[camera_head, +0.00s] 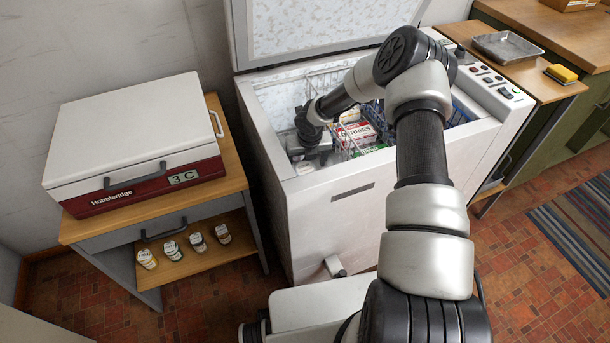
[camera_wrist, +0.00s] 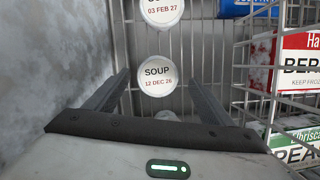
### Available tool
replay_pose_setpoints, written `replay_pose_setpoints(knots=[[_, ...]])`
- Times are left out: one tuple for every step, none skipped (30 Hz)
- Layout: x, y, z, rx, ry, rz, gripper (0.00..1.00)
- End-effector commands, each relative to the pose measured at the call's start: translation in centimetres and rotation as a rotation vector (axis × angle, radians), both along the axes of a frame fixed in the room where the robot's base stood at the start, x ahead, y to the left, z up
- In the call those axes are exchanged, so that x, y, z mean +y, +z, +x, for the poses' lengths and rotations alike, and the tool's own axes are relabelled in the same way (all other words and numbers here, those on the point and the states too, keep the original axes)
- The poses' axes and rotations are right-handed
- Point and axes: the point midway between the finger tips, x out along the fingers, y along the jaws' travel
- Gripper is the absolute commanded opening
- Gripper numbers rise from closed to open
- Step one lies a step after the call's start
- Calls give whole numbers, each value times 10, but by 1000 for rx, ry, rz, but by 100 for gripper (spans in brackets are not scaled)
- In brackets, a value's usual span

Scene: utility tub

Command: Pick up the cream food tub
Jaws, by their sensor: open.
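In the wrist view two round, pale cream-white tub lids show in a wire-walled bay. The nearer tub (camera_wrist: 157,76) reads "SOUP 12 DEC 26", and the farther tub (camera_wrist: 162,11) reads "SOUP 03 FEB 27". My gripper (camera_wrist: 160,84) is open, with one finger to the left and one to the right of the nearer tub. I cannot tell whether either finger touches it. A pale rounded shape shows at the gripper's base, mostly hidden. In the head view my gripper (camera_head: 315,150) is down inside the left end of the open chest freezer (camera_head: 335,225); the tubs cannot be made out there.
A frosted wall (camera_wrist: 60,60) stands close on the left. A wire basket (camera_wrist: 250,75) on the right holds a red-and-white berries box (camera_wrist: 297,65) and a green-and-white peas pack (camera_wrist: 295,145). The freezer's raised lid (camera_head: 310,30) stands behind.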

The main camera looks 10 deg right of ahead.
Motion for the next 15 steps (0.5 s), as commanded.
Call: replay_pose_setpoints(knots=[[1,-9,0,2,0,1,76],[2,-14,1,2,1,1,76],[3,-21,1,3,0,1,76],[4,-26,2,3,0,1,76],[4,-31,3,2,1,1,76],[4,-36,4,2,1,1,76],[4,-39,5,2,0,1,76],[4,-42,7,1,0,1,76],[4,-45,8,1,-1,1,76],[4,-46,8,2,0,1,76],[4,-47,9,1,0,1,76],[4,-48,9,1,0,1,76],[4,-48,9,0,0,1,76],[4,-47,9,0,0,1,76],[4,-47,9,0,0,1,76]])
